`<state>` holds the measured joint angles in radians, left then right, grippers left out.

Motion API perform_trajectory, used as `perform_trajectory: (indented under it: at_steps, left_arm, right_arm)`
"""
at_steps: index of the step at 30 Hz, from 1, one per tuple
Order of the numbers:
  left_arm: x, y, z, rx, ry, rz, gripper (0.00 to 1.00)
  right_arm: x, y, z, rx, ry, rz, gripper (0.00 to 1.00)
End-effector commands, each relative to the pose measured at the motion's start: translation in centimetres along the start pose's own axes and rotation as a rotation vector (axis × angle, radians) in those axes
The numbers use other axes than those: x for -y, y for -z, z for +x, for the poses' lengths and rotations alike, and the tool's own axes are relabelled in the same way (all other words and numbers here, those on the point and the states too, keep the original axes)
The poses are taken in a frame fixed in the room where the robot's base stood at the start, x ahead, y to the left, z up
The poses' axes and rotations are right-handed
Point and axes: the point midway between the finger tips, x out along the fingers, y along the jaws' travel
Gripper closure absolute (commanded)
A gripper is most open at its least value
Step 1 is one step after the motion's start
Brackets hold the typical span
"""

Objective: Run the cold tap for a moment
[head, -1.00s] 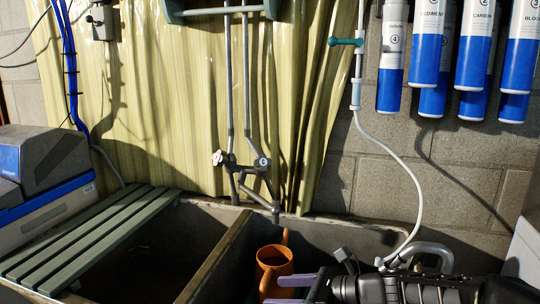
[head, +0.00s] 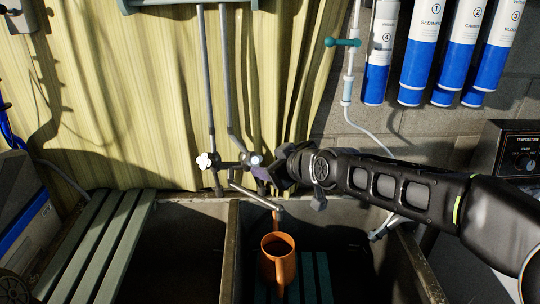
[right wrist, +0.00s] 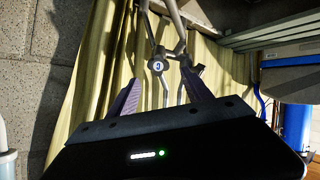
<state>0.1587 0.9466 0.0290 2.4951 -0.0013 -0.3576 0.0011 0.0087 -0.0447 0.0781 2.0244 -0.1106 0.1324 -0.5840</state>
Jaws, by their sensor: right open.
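The tap (head: 230,168) is a pipe fitting against the yellow curtain, with a pale cross handle (head: 207,160) at left and a round-capped knob (head: 255,160) at right. In the right wrist view the knob's cap (right wrist: 157,65) shows a letter that looks like C. My right gripper (head: 264,174) is open at the right of the knob, its purple fingers partly hidden. In the right wrist view my gripper (right wrist: 158,80) has one finger on each side of the knob; contact cannot be told. No water shows at the spout (head: 268,205). My left gripper is not in view.
An orange jug (head: 277,262) stands in the right basin on green slats (head: 318,275), below the spout. A divider (head: 232,235) separates it from the left basin, partly covered by a slatted rack (head: 105,235). Blue and white filter cartridges (head: 420,60) hang at upper right.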

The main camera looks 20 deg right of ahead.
Motion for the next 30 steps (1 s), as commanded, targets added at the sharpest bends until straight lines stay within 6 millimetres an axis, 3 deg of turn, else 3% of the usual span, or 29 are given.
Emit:
perform_trajectory:
  at_steps: [5, 19, 30]
  left_arm:
    - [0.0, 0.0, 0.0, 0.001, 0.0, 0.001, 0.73]
    - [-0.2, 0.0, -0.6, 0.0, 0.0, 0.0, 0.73]
    - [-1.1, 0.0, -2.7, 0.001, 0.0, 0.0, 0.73]
  right_arm:
    - [-0.2, 0.2, 0.0, -0.01, -0.008, -0.088, 0.42]
    - [-0.2, 0.3, 0.6, -0.006, -0.005, -0.083, 0.42]
    - [-0.2, 0.3, 4.7, -0.004, -0.003, -0.082, 0.42]
